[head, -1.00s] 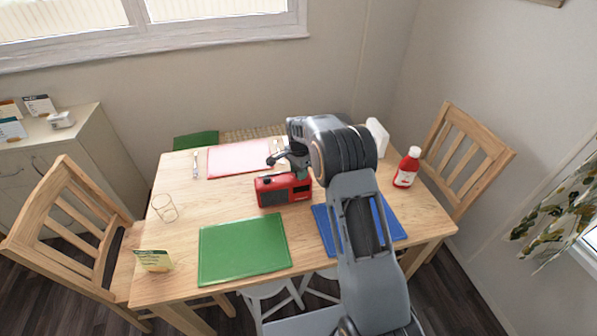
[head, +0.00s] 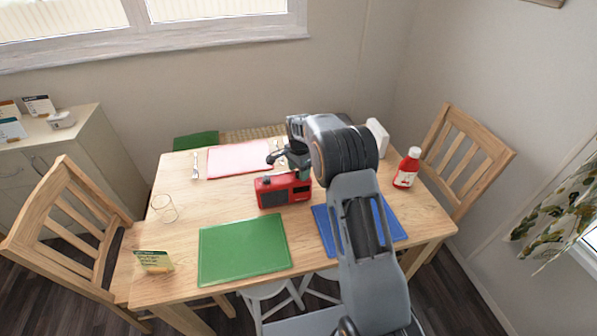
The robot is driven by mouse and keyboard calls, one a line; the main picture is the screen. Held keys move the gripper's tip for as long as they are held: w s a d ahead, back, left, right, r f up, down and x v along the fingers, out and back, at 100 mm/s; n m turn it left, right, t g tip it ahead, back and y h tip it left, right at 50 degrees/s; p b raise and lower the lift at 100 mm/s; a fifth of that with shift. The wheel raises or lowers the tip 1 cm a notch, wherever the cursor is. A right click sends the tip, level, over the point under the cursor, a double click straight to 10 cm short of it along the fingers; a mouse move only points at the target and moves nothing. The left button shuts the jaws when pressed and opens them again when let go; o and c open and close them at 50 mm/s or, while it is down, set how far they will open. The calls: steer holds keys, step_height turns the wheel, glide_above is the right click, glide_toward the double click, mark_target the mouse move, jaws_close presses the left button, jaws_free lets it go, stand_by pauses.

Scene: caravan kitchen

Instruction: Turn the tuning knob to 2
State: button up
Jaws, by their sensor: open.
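A red radio (head: 284,190) stands upright on the wooden table, behind the gap between the green and blue placemats. Its front has a dark panel on the left; the tuning knob and its scale are too small to make out. My gripper (head: 277,160) is open, at the radio's far side above its top edge. One dark finger shows to the left, and the rest is partly hidden by my wrist. I cannot tell whether a finger touches the radio.
On the table are a green placemat (head: 243,248), a blue placemat (head: 388,219), a pink placemat (head: 228,160), a glass (head: 165,208), a red bottle (head: 407,168) and a small card (head: 154,261). Wooden chairs stand left (head: 75,222) and right (head: 470,150). The table's left part is mostly clear.

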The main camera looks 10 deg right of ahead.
step_height(320, 180, up, 13)
stand_by(0.4)
stand_by(0.4)
steer(key=s+f+n, duration=0.4)
steer(key=n, duration=0.2)
steer(key=s+r+n+t, duration=0.2)
steer(key=s+r+n, duration=0.1)
steer(key=s, duration=1)
steer(key=s+r+n+t, duration=0.1)
steer(key=s+r+n, duration=0.2)
steer(key=s, duration=1.1)
steer(key=shift+s+a+n+t, duration=0.15)
steer(key=shift+n+t, duration=0.25)
steer(key=shift+n, duration=0.3)
steer(key=shift+r, duration=0.1)
